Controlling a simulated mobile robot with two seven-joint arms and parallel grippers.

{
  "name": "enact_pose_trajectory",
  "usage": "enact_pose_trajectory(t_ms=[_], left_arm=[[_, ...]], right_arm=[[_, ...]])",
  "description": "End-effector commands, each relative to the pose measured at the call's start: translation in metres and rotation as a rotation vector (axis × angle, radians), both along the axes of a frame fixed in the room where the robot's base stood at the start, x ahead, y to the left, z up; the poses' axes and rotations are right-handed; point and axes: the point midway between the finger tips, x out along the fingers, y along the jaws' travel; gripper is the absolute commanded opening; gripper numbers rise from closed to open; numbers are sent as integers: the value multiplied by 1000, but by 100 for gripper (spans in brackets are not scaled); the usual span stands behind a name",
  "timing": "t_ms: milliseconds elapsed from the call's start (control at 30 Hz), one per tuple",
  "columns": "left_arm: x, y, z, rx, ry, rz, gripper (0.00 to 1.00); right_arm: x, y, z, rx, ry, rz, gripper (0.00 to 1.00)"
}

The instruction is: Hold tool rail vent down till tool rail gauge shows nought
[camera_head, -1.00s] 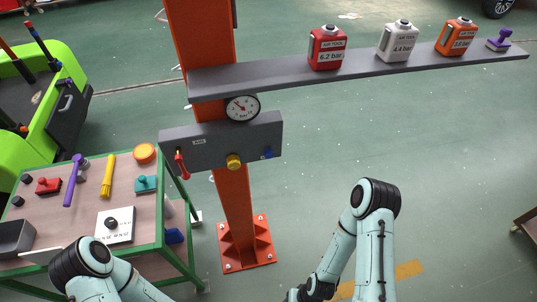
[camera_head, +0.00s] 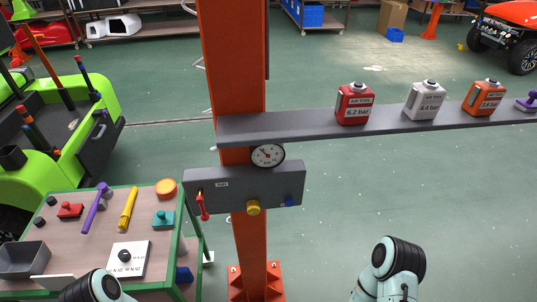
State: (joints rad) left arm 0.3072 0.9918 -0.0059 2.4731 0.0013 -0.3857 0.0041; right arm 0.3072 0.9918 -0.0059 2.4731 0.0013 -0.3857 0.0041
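The tool rail's grey box (camera_head: 230,190) is mounted on an orange post (camera_head: 231,60). A round white-faced gauge (camera_head: 267,155) sits just above the box; its needle is too small to read exactly. The box carries a red lever (camera_head: 202,206) at its left, hanging down, a yellow knob (camera_head: 253,208) underneath and a small blue part (camera_head: 288,201) at the right. I cannot tell for certain which is the vent. My arms show only at the bottom edge, and both grippers are out of view.
A grey shelf (camera_head: 320,125) on the post holds red (camera_head: 355,103), white (camera_head: 424,101) and orange (camera_head: 483,97) tool blocks. A green-framed table (camera_head: 75,240) with several tools stands left, beside a green cart (camera_head: 100,100). Floor right of the post is open.

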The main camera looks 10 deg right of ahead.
Motion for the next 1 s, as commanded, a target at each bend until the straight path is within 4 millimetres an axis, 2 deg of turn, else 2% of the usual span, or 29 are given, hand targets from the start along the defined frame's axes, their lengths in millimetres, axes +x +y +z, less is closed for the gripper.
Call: enact_pose_trajectory(t_ms=[33, 67, 1000], left_arm=[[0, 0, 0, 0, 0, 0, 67], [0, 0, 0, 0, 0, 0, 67], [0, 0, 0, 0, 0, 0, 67]], right_arm=[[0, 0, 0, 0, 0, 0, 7], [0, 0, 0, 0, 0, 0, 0], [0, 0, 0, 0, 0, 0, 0]])
